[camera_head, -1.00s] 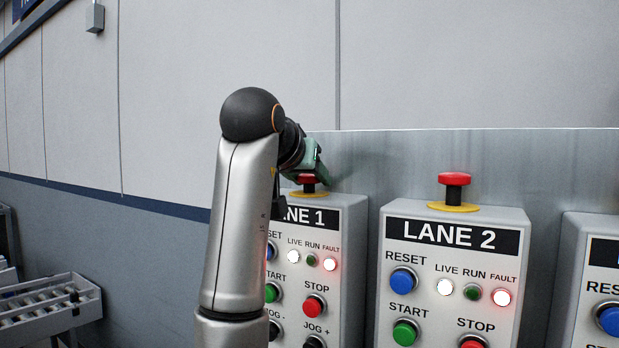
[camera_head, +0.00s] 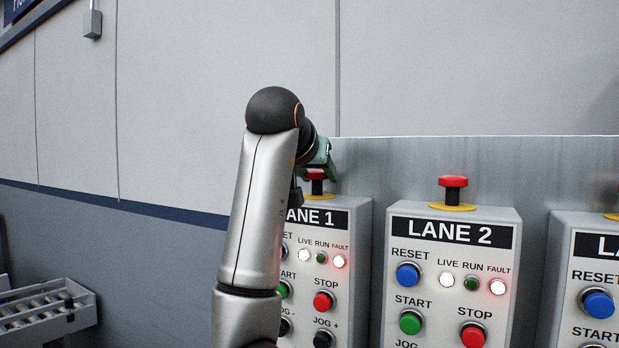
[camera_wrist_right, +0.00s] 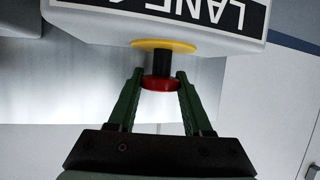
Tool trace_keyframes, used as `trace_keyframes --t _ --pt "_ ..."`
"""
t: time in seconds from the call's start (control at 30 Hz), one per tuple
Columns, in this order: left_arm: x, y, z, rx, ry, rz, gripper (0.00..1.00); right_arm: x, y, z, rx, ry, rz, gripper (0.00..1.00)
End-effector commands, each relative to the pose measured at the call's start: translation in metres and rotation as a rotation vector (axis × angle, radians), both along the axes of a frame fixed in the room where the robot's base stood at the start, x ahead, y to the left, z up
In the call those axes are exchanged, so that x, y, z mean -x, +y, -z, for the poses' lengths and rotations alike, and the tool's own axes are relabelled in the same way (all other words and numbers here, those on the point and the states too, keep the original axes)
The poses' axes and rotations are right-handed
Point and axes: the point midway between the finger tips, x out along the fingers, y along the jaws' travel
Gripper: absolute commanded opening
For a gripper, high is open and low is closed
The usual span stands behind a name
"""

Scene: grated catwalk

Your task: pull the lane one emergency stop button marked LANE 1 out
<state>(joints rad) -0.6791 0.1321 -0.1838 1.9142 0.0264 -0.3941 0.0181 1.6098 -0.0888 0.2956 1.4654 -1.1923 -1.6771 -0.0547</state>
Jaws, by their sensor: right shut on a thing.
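The LANE 1 emergency stop button (camera_head: 317,177) sits on top of the LANE 1 box (camera_head: 346,240), a red head on a black stem over a yellow disc. In the right wrist view the red head (camera_wrist_right: 160,83) is between the green fingers of my right gripper (camera_wrist_right: 160,86), which is shut on it. A length of black stem shows between the head and the yellow disc (camera_wrist_right: 164,46). In the head view my right gripper (camera_head: 318,165) partly hides the button. My left gripper is not in view.
The LANE 2 box (camera_head: 456,270) with its own red stop button (camera_head: 453,182) stands to the right, and a third box (camera_head: 590,260) beyond it. A grey metal panel (camera_head: 400,165) rises behind the boxes. A roller conveyor (camera_head: 45,312) is at lower left.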

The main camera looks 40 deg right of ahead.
Motion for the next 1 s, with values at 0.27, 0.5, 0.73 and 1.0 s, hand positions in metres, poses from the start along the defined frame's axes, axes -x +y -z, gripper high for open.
trace_keyframes --t 0.27,0.5,0.73,1.0 --pt "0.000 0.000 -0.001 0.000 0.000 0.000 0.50 0.000 0.001 -0.008 0.016 -0.013 -0.006 0.00" --pt "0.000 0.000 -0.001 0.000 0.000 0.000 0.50 0.000 0.000 -0.006 0.012 -0.010 -0.005 0.72" --pt "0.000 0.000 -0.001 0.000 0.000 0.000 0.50 0.000 0.000 -0.004 0.008 -0.008 -0.004 0.80" --pt "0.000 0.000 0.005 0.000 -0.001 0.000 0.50 0.007 0.015 -0.010 0.009 -0.009 -0.007 0.80"
